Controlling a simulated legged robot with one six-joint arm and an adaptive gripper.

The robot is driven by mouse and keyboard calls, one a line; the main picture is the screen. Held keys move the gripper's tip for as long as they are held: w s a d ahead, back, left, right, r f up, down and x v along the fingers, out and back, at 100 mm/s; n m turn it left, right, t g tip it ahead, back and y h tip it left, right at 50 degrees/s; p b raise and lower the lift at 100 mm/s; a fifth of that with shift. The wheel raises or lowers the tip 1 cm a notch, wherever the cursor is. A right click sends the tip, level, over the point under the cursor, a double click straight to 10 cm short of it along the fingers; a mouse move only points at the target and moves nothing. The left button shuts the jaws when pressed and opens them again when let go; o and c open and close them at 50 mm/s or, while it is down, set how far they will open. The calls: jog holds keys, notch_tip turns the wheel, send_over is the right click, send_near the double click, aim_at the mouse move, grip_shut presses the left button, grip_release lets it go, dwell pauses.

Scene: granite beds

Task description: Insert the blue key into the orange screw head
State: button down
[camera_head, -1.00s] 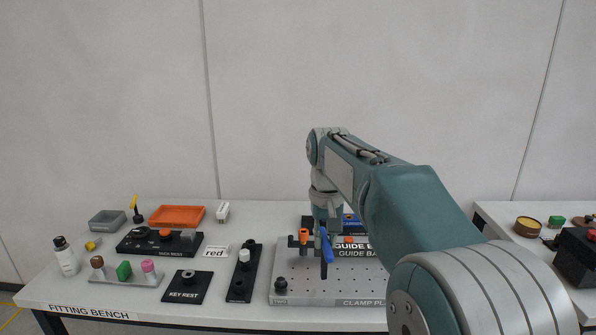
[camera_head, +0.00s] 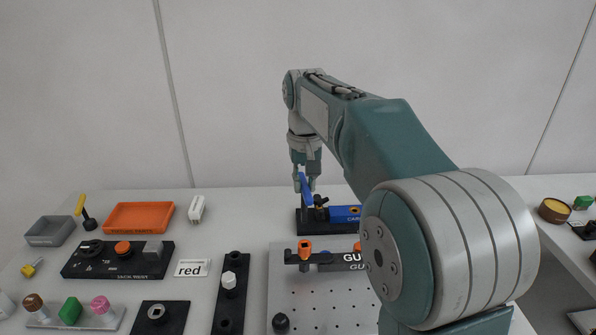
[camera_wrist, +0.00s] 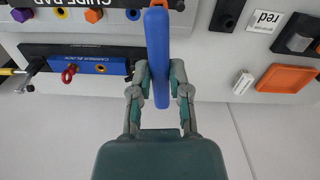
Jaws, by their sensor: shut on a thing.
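My gripper (camera_head: 306,178) is shut on the blue key (camera_head: 305,189), whose long handle also fills the middle of the wrist view (camera_wrist: 158,50). The key is held up near the left end of the blue carrier block (camera_head: 344,214), behind the guide bar (camera_head: 340,260). An orange screw head (camera_head: 305,245) stands at the guide bar's left end, in front of and apart from the key. Another orange piece (camera_head: 357,246) sits farther right on the bar, partly hidden by my arm. The key's working tip cannot be made out clearly.
The perforated clamp plate (camera_head: 310,300) lies in front of the guide bar. To the left are the jack rest (camera_head: 85,265), an orange tray (camera_head: 140,217), a grey tray (camera_head: 50,231) and a black rest with a white-topped knob (camera_head: 229,280). My arm hides the right side.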

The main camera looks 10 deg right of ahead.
aim_at(305, 211)
jog(key=shift+d, duration=0.3)
jog(key=shift+s, duration=0.1)
jog(key=shift+a+f, duration=0.35)
jog(key=shift+f, duration=0.2)
jog(key=shift+d+f, duration=0.2)
jog(key=shift+f, duration=2.05)
jog(key=shift+a, duration=0.15)
jog(key=shift+f, duration=1.85)
jog(key=c, duration=0.5)
grip_release()
